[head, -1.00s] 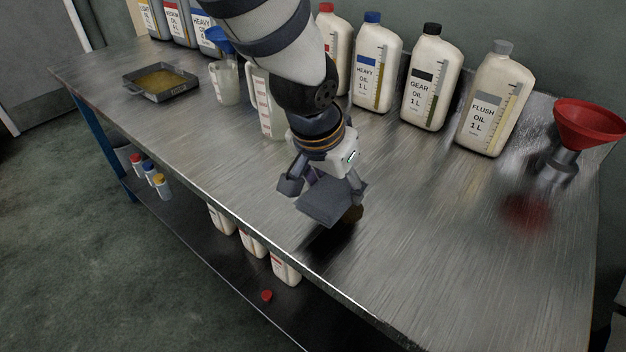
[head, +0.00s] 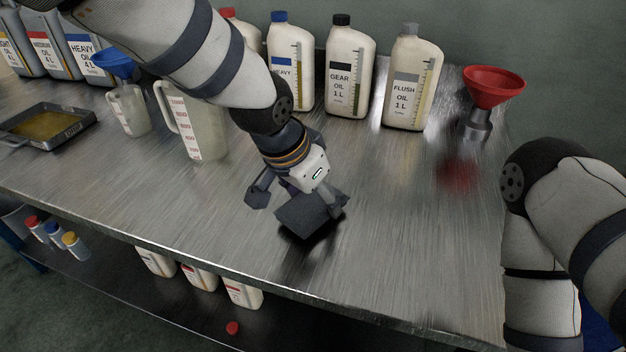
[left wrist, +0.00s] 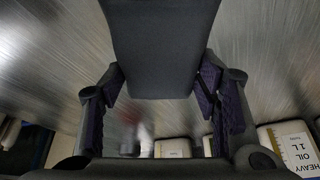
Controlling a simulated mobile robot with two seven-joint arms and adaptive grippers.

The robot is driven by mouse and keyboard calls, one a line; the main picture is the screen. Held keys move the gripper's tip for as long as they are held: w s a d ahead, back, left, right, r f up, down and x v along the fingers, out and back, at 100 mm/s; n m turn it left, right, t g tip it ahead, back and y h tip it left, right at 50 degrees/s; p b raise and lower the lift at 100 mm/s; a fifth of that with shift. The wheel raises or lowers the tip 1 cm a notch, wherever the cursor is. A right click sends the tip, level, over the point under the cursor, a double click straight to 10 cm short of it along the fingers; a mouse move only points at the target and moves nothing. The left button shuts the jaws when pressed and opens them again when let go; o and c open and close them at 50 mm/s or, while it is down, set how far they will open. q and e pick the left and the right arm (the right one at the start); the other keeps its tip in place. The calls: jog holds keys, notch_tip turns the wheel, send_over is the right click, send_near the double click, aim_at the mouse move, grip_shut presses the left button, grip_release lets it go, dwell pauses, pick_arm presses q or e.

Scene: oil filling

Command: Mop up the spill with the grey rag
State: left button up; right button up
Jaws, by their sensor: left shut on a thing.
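The grey rag (head: 306,217) is a flat, folded slab, held by my left gripper (head: 292,200) low over the metal bench, right of the middle. A dark area shows on the bench around its lower edge; I cannot tell whether this is shadow or spill, or whether the rag touches the bench. In the left wrist view the rag (left wrist: 160,48) fills the top middle between the fingers of my left gripper (left wrist: 165,85). No spill shows clearly. My right arm comes in at the right edge of the head view; its gripper is out of view.
Along the back of the bench (head: 390,240) stand several oil bottles, with the flush oil bottle (head: 411,85) nearest a red funnel (head: 492,88) on a metal stand. Jugs (head: 195,125) and an oil-filled tray (head: 45,143) are left. The front right of the bench is clear.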

pick_arm(q)
jog(key=shift+f, duration=0.65)
dwell(0.4)
